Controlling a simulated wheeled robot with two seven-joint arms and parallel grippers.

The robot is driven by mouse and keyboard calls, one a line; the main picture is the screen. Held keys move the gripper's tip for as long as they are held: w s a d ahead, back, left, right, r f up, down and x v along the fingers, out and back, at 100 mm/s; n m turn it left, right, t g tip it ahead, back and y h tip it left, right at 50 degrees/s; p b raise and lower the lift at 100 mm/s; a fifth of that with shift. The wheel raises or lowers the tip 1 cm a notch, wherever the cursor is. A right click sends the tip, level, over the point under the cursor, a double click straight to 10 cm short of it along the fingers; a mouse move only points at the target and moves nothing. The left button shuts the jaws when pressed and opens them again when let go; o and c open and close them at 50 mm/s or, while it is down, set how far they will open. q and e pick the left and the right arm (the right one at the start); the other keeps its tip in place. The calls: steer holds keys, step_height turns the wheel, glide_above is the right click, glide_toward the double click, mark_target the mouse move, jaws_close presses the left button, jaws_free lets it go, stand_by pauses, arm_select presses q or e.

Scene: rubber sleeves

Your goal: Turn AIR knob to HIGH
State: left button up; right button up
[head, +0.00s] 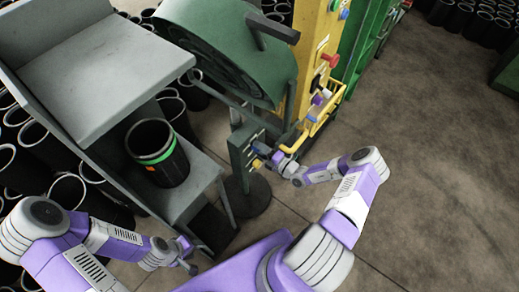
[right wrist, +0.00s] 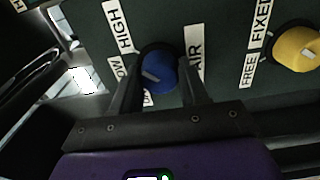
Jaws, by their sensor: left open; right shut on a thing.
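The blue AIR knob (right wrist: 162,72) sits on a dark green panel (right wrist: 225,60) in the right wrist view. Its pale pointer mark lies on its left part, facing roughly the LOW side. The HIGH label is up and left of it; the LOW and OFF labels are partly hidden by a finger. My right gripper (right wrist: 158,76) is shut on the knob, one finger on each side. In the head view, the right gripper (head: 266,155) is at the panel stand (head: 238,152), and the knob is hard to make out. My left gripper (head: 187,257) is open and empty, low at the left.
A yellow knob (right wrist: 297,48) with FREE and FIXED labels is right of the AIR knob. A black sleeve with a green band (head: 157,152) stands on a grey shelf beside the panel. A yellow machine column (head: 316,55) stands behind. Open floor is at the right.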

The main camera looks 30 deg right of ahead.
steer(key=o, duration=1.1)
steer(key=shift+c, duration=0.2)
steer(key=v, duration=0.7)
steer(key=shift+s+p, duration=0.3)
steer(key=shift+p, duration=0.15)
steer(key=shift+d, duration=0.1)
